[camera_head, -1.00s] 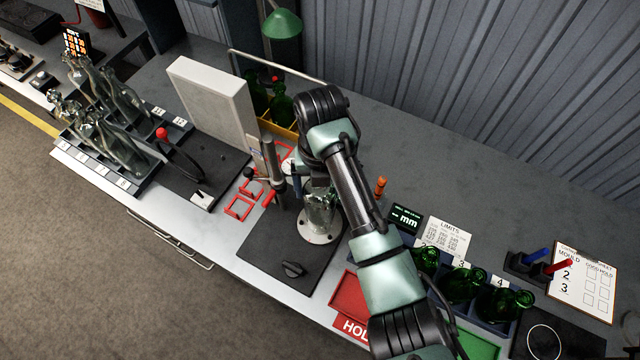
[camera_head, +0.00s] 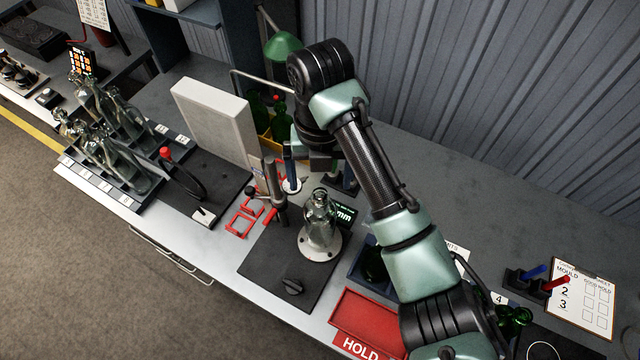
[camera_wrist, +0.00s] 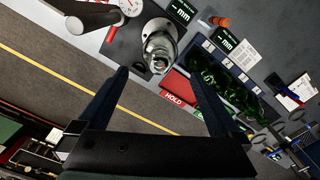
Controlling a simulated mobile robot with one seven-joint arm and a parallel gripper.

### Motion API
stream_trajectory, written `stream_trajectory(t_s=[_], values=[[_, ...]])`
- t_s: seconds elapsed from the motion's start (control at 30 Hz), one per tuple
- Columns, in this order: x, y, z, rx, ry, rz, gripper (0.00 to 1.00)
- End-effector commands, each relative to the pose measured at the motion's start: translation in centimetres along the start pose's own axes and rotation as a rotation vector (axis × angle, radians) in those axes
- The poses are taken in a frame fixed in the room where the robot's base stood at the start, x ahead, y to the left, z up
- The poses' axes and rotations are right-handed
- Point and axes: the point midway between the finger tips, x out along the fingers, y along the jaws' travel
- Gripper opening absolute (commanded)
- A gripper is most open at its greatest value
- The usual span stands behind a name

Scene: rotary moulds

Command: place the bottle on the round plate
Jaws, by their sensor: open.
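A clear glass bottle (camera_head: 320,220) stands upright on the round plate (camera_head: 325,247), a pale metal disc with bolt holes on a dark base. In the wrist view the bottle (camera_wrist: 160,48) is seen on the round plate (camera_wrist: 150,28), beyond my fingertips and apart from them. My gripper (camera_wrist: 165,85) is open, with nothing between its two dark fingers. In the head view my gripper (camera_head: 305,160) is up behind the bottle and partly hidden by my arm.
A post with a red-handled lever (camera_head: 272,190) stands left of the plate. Clear bottles fill a rack (camera_head: 140,185) at far left. A red HOLD tray (camera_head: 365,318) is at front right. Green bottles (camera_head: 515,318) are at right, partly behind my arm.

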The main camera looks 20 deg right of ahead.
Motion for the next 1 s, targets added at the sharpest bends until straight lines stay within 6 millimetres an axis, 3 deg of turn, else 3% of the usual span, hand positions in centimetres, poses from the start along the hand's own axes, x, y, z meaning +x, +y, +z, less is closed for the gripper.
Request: stream_trajectory(t_s=[0.1, 0.3, 0.37, 0.47, 0.57, 0.7, 0.8, 0.9, 1.0], values=[[-1.2, -0.1, 0.0, 0.0, -0.001, -0.001, 1.0], [-1.5, 0.2, 0.1, 0.006, -0.007, 0.004, 1.0], [-1.9, 1.0, 0.5, 0.027, -0.037, 0.018, 1.0], [-3.7, 3.9, 2.2, 0.125, -0.148, 0.086, 1.0], [-7.4, 8.5, 4.6, 0.3, -0.313, 0.238, 1.0], [-15.3, 14.8, 6.9, 0.602, -0.504, 0.586, 1.0], [-21.9, 18.0, 7.2, 0.808, -0.562, 0.887, 1.0], [-28.7, 19.8, 6.3, 0.988, -0.55, 1.219, 1.0], [-35.4, 20.2, 4.4, 1.132, -0.461, 1.566, 1.0]])
